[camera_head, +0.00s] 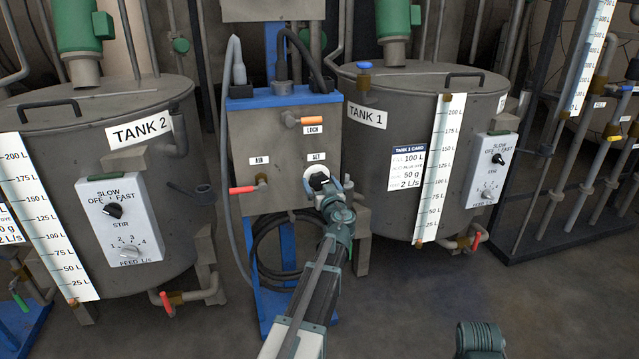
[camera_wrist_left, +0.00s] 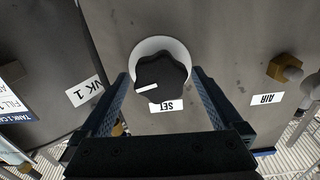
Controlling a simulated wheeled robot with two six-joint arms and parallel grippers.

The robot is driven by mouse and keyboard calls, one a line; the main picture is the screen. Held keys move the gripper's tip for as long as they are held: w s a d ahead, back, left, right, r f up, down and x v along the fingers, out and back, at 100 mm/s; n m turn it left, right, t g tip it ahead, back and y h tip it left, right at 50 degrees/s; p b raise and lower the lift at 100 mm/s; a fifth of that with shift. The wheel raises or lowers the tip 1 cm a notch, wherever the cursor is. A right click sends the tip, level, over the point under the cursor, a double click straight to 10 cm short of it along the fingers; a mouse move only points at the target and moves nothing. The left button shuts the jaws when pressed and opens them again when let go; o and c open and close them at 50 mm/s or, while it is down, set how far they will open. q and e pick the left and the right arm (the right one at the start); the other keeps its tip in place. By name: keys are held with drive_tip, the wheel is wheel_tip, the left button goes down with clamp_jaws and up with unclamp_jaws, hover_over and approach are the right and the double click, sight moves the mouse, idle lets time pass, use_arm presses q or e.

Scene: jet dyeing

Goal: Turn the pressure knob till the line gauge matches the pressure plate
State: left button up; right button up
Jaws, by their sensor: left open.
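My left gripper (camera_head: 332,190) is at the knob. In the left wrist view its two fingers (camera_wrist_left: 160,82) stand open on either side of the knob, with contact unclear. I cannot make out a line gauge or pressure plate in either view. My right gripper is not in view.
An orange LOCK handle (camera_head: 312,121) and a red AIR handle (camera_head: 242,190) are on the same panel. Tank 2 (camera_head: 60,115) stands left and Tank 1 (camera_head: 400,110) right. Hoses hang beside the blue frame (camera_head: 268,300). Floor at right front is open.

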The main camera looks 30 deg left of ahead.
use_arm(q)
drive_tip(key=shift+w+a, duration=0.25)
drive_tip(key=shift+c, duration=0.3)
drive_tip(key=c, duration=1.2)
drive_tip(key=shift+c, duration=0.2)
drive_tip(key=shift+m, duration=0.3)
